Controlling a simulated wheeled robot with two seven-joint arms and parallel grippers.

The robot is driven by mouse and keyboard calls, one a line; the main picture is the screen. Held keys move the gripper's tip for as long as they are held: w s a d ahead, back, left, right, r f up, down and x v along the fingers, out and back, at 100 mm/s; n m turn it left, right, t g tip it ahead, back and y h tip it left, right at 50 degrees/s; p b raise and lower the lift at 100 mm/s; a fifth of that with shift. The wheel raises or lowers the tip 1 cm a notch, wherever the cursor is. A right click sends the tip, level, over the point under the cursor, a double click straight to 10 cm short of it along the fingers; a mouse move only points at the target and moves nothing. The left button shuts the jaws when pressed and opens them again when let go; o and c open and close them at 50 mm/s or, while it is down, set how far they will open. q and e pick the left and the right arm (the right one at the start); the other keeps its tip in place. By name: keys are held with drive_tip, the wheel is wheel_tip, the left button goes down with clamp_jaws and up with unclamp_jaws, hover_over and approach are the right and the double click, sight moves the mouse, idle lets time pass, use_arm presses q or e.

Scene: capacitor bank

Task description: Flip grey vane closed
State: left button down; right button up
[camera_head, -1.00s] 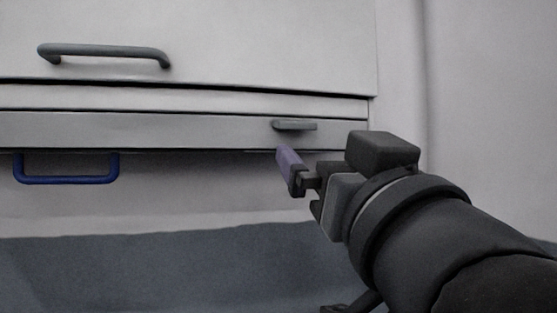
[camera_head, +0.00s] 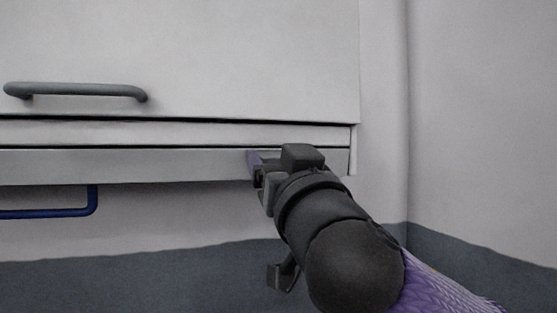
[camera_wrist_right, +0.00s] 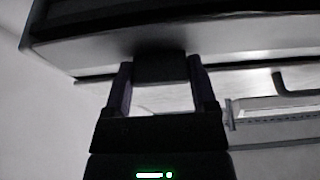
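The grey vane (camera_head: 120,166) is the long flat strip under the big panel in the head view. Its small grey handle is hidden behind my right gripper (camera_head: 258,167) there. In the right wrist view, a dark block (camera_wrist_right: 160,67), apparently that handle, sits between the two fingertips of my right gripper (camera_wrist_right: 161,75). The fingers are wide apart, one on each side of it. I cannot tell whether they touch it. My left gripper is not in view.
A large panel with a dark grey bar handle (camera_head: 75,91) is above the vane. A blue handle (camera_head: 93,202) hangs below it at the left. A wall (camera_head: 480,130) stands at the right.

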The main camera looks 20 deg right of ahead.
drive_tip(key=c, duration=0.4)
drive_tip(key=shift+r, duration=0.1)
drive_tip(key=shift+c, duration=0.6)
drive_tip(key=r+g+p, duration=0.1)
drive_tip(key=p, duration=0.1)
drive_tip(key=shift+w+g+p, duration=0.15)
drive_tip(key=shift+g+p, duration=0.15)
drive_tip(key=shift+g, duration=0.1)
drive_tip(key=shift+f, duration=0.2)
